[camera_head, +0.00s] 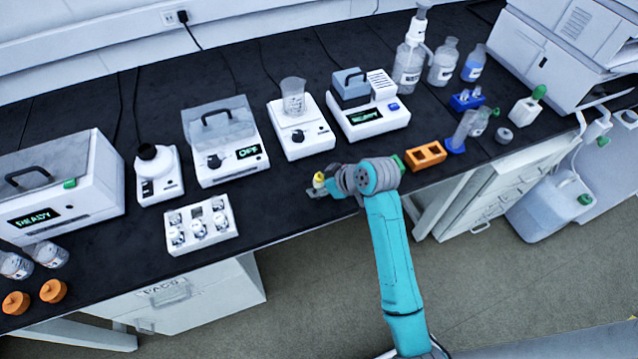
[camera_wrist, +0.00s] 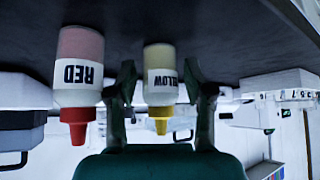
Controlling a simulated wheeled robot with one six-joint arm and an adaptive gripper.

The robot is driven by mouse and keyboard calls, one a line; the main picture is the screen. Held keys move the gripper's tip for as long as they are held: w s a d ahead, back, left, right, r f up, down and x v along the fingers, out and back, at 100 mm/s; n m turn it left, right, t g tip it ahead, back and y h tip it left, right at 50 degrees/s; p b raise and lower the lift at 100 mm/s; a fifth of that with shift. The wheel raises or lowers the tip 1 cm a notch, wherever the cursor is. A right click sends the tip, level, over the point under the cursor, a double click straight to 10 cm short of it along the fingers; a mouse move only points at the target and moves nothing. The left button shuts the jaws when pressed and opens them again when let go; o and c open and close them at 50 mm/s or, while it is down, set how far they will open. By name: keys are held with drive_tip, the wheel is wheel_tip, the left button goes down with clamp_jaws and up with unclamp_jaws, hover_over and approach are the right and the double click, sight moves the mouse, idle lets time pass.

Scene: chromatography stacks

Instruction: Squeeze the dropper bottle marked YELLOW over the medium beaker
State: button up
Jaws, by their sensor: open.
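The dropper bottle marked YELLOW (camera_wrist: 160,85) has a yellow cap and a pale body. It appears upside down in the wrist view, between the two green fingers of my gripper (camera_wrist: 159,72). The fingers are open, and a gap shows on both sides of the bottle. In the head view the yellow cap (camera_head: 319,179) shows beside my gripper (camera_head: 325,191), low over the bench. A bottle marked RED (camera_wrist: 78,75) with a red cap stands outside the left finger. A glass beaker (camera_head: 293,93) sits on a white device; I cannot tell its size class.
Behind my gripper stand a device reading READY (camera_head: 368,112) and one reading OFF (camera_head: 220,140). A white rack of vials (camera_head: 201,224) lies to the left. An orange holder (camera_head: 425,156) and a blue stand (camera_head: 455,145) are to the right. The dark bench (camera_head: 275,195) left of my gripper is clear.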

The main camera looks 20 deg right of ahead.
sight(321, 177)
drive_tip(key=c, duration=0.4)
drive_tip(key=shift+c, duration=0.2)
drive_tip(key=shift+r, duration=2.05)
drive_tip(key=shift+s, duration=0.1)
